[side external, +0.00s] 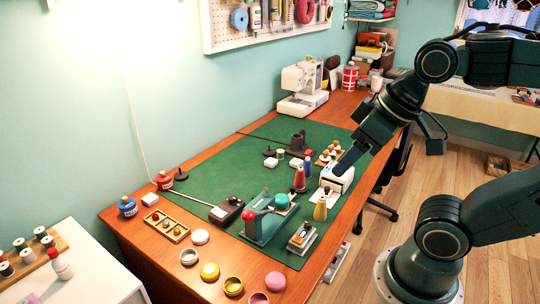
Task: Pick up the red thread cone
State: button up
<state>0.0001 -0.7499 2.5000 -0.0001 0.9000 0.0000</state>
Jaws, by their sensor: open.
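The red thread cone (300,181) stands upright on the green mat, right of the mat's middle and just left of a white boxy device. My gripper (340,168) reaches down from the upper right and is open. Its tip appears close above or in front of the white device (341,181), to the right of the red cone and apart from it in the picture. The fingers are small and dark, and their exact gap and height are hard to make out. Nothing shows between them.
A yellow cone (320,210) stands just in front of the white device. A green press (262,225) with a red knob stands nearer the front. A tray of small spools (327,156) lies behind. A sewing machine (302,88) stands at the back. The mat's left part (205,180) is mostly clear.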

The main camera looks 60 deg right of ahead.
jog(key=w+d+r+m+g, duration=0.2)
jog(key=w+d+m, duration=0.35)
jog(key=w, duration=0.45)
jog(key=m+g, duration=0.4)
jog(key=m, duration=1.3)
send_over(300, 167)
notch_tip(300, 167, down, 20)
jog(key=shift+s+r, duration=0.1)
jog(key=shift+f, duration=4.3)
